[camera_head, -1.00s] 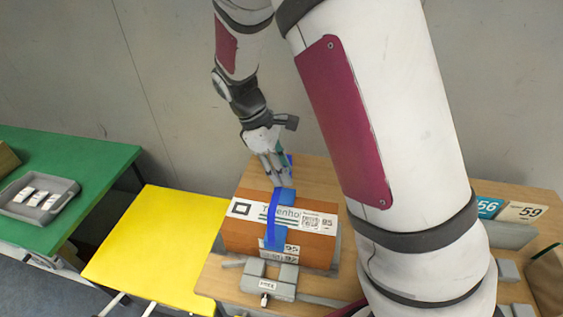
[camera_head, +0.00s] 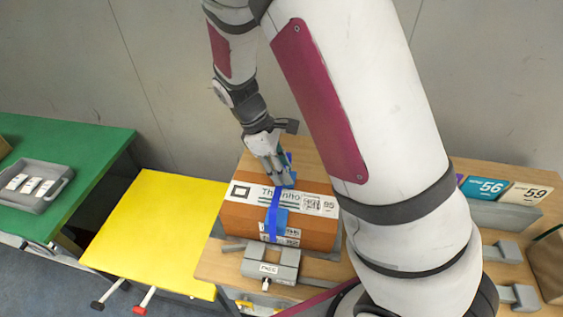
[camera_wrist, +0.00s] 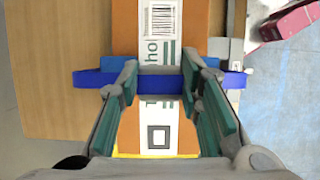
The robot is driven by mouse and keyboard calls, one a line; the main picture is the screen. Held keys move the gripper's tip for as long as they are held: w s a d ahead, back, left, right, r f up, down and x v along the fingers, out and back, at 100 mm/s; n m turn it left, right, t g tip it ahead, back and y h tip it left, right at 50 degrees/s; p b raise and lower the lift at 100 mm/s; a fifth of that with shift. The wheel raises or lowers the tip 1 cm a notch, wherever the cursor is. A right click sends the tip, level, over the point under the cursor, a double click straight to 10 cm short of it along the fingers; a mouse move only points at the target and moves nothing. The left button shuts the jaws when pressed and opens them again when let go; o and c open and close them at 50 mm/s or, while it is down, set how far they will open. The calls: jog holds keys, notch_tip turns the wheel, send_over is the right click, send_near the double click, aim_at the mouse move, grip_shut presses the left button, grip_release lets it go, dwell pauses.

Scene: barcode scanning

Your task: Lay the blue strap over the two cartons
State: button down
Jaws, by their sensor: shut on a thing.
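The orange-brown cartons (camera_head: 240,218) sit on the wooden table, with white labels on top and front; the seam between the two is hard to make out. In the wrist view the strap (camera_wrist: 160,84) crosses the carton (camera_wrist: 193,22) between my gripper's fingers (camera_wrist: 160,70) and sticks out on both sides. The strap's far end is partly hidden behind my fingers.
A grey clamp-like fixture (camera_head: 270,263) stands in front of the cartons. A yellow table (camera_head: 155,230) is at left, then a green table (camera_head: 85,150) with a grey tray (camera_head: 50,200). Number cards (camera_head: 485,187) stand at right. The wall is close behind.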

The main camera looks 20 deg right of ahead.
jog(key=shift+f+b, duration=0.7)
jog(key=shift+f, duration=2.8)
jog(key=c, duration=1.1)
grip_release()
jog(key=shift+o, duration=0.2)
jog(key=v, duration=1.2)
